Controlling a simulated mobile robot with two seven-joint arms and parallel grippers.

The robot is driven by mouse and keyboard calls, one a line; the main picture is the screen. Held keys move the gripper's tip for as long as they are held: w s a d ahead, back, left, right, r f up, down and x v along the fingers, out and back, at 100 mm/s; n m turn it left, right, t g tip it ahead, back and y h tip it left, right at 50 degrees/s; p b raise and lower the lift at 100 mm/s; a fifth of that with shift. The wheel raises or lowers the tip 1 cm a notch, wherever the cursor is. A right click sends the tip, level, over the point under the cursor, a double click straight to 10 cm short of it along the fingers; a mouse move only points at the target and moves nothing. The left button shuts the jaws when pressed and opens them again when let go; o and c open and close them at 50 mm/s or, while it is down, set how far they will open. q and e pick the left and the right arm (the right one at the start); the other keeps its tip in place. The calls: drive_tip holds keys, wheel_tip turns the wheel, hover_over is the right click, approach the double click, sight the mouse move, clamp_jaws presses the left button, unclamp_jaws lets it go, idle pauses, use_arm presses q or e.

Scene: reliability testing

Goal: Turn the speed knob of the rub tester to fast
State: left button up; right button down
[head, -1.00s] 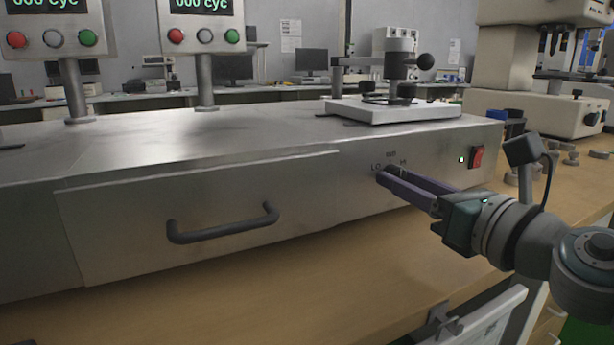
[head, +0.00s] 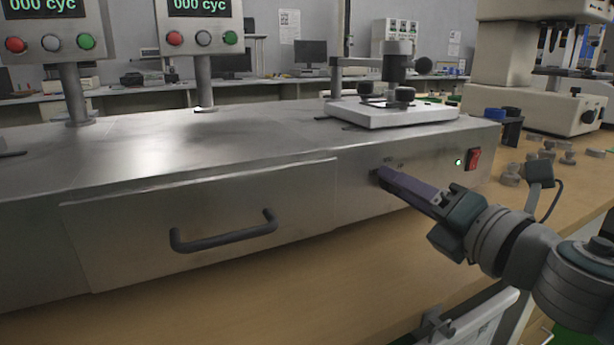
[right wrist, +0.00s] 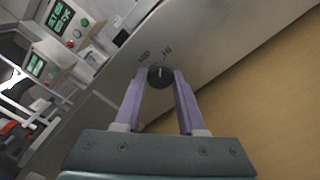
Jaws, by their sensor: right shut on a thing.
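The rub tester (head: 365,200) is a long brushed-metal box on the bench. Its black speed knob (right wrist: 160,77) shows in the right wrist view, with MID and HI printed on the panel above it. The knob's pale pointer mark is small, and I cannot tell exactly which label it points to. My right gripper (head: 381,175) reaches the front panel from the right, its purple fingers on either side of the knob and shut on it. In the head view the fingers hide the knob and part of the labels. My left gripper is not in view.
A red rocker switch (head: 474,158) with a lit green lamp (head: 458,162) is right of the knob. A drawer handle (head: 224,231) sticks out at the left. A white plate (head: 395,115) with a clamp stands on top. Small grey parts (head: 560,150) lie on the bench right.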

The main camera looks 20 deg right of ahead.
drive_tip(key=shift+m+p, duration=0.35)
drive_tip(key=shift+m, duration=1.05)
drive_tip(key=c, duration=0.5)
unclamp_jaws()
